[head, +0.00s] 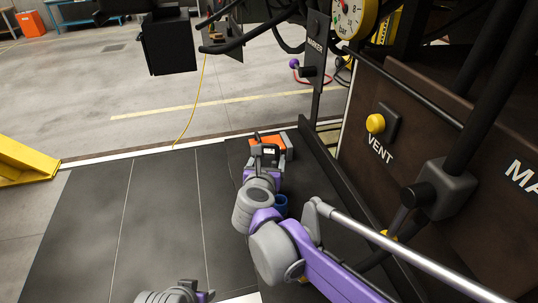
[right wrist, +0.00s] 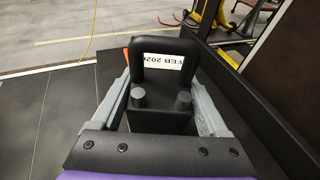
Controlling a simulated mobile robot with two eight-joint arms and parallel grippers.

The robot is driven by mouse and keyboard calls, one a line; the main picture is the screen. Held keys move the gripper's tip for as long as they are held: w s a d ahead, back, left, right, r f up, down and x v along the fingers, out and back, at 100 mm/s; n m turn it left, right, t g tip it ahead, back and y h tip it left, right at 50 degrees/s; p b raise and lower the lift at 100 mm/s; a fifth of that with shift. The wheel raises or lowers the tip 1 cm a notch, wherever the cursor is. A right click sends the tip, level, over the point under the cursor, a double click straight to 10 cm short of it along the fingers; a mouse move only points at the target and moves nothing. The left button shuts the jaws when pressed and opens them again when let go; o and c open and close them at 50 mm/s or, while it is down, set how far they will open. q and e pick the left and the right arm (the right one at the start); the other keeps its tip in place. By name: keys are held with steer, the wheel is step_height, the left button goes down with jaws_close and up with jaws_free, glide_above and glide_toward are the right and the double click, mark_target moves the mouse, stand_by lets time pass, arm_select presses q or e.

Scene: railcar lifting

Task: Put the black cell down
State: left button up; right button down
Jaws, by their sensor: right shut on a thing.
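The black cell (right wrist: 160,118) is a dark block with a loop handle, two grey round terminals and a white label reading "FEB 202…". My right gripper (head: 267,153) is shut on it, with a grey finger along each side in the right wrist view. In the head view the gripper is over the dark bench beside an orange object (head: 287,151), and the cell is mostly hidden by the gripper. I cannot tell whether the cell touches the surface. Part of my left arm (head: 180,294) shows at the bottom edge, its fingers not clear.
The dark panelled surface (head: 110,220) is clear to the left. The brown machine wall with a yellow VENT button (head: 376,123) stands close on the right. A black post marked MARKER (head: 315,60) rises beyond.

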steer(key=shift+f, duration=1.9)
steer(key=shift+f, duration=0.2)
jaws_free()
